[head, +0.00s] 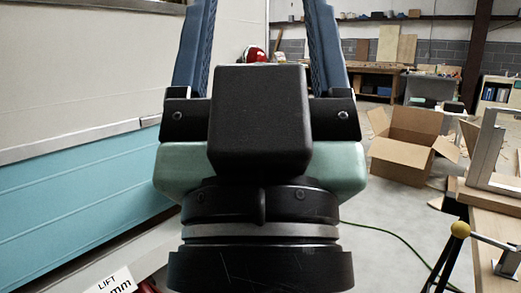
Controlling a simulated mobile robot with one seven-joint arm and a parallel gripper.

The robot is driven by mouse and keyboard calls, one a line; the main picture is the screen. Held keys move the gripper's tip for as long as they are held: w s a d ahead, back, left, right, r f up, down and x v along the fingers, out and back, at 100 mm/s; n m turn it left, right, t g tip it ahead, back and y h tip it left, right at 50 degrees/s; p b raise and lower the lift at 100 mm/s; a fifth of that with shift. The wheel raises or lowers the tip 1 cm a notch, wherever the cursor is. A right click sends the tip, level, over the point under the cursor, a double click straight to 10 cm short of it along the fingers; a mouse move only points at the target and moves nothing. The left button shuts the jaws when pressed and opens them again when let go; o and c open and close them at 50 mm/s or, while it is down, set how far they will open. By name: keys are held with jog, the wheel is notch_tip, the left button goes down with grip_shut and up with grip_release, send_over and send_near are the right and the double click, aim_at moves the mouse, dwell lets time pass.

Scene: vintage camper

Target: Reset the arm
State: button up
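My gripper (260,12) fills the middle of the head view, seen from behind and pointing away from me. Its two blue ridged fingers rise on either side of the black block at its centre. They stand wide apart, and nothing shows held between them. The fingertips reach the top edge of the picture, so their ends may be cut off. The black and green gripper body hides part of the floor behind it. The rest of my arm is out of view below.
A cream and turquoise camper side (75,180) stands close on the left. An open cardboard box (402,157) sits on the grey floor at right. A green cable (410,250) crosses the floor.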

notch_tip(320, 180, up, 32)
jog(key=p, duration=3)
jog(key=shift+r, duration=0.25)
jog(key=shift+f, duration=0.1)
